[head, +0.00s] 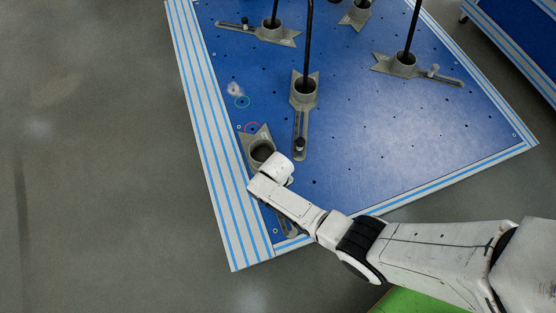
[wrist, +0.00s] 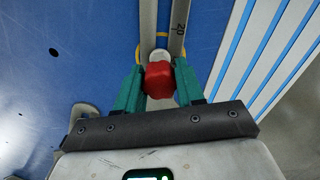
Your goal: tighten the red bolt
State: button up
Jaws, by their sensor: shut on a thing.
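The red bolt (wrist: 158,82) shows in the wrist view as a red faceted head at the end of a slotted grey metal bar (wrist: 148,25). A pale round piece shows just beyond the head. My gripper (wrist: 160,74) has its two teal fingers on either side of the red head and is shut on it. In the head view my arm reaches over a grey clamp base (head: 255,145) near the left edge of the blue table, and it hides the bolt and my fingers there.
The blue table (head: 350,145) has a striped metal edge (head: 205,130). Several grey clamp bases with black rods stand on it, one (head: 304,90) just right of my arm's end. Open floor lies left.

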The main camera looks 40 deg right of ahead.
jog(key=shift+c, duration=0.8)
jog(key=m, duration=0.4)
jog(key=m, duration=0.4)
jog(key=m, duration=0.4)
jog(key=shift+m, duration=0.3)
